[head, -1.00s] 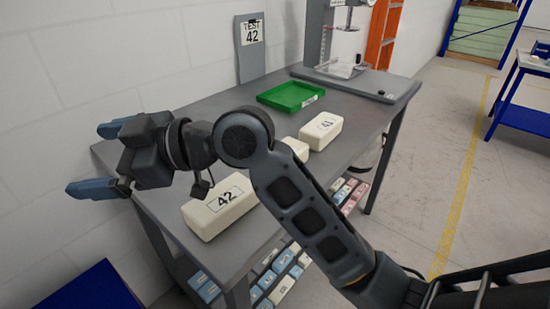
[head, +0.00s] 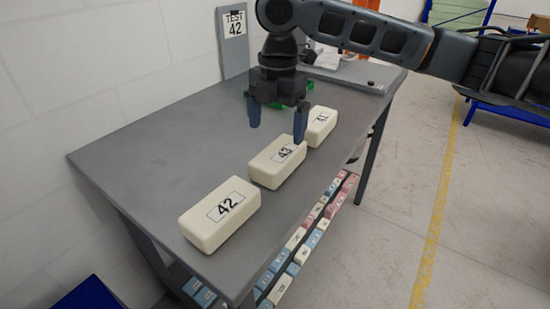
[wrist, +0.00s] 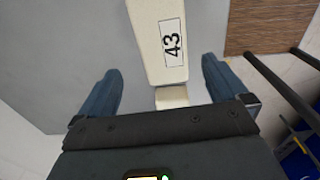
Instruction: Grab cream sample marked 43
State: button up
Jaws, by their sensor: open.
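The cream block marked 43 (head: 278,162) lies on the grey table between two other cream blocks. It also shows in the wrist view (wrist: 158,42), with its label in sight. My gripper (head: 277,132) points down above and close to the block's far side, its blue fingers apart and empty. In the wrist view the open fingers (wrist: 162,88) stand to either side of block 43's line, with the block ahead of them. I cannot tell the exact height of the fingertips over it.
A cream block marked 42 (head: 220,213) lies nearer, and one apparently marked 41 (head: 321,127) lies farther back. A green tray (head: 309,87), mostly hidden, and a TEST 42 board (head: 233,42) are behind. The table's left part (head: 150,150) is clear.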

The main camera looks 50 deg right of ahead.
aim_at(279, 151)
jog(key=shift+s+d+f, duration=0.2)
jog(key=shift+s+d, duration=0.05)
jog(key=shift+d, duration=0.1)
jog(key=shift+f, duration=0.35)
notch_tip(279, 151, down, 7)
jog(key=shift+r+p, duration=0.15)
jog(key=shift+p, duration=0.15)
jog(key=c, duration=0.9)
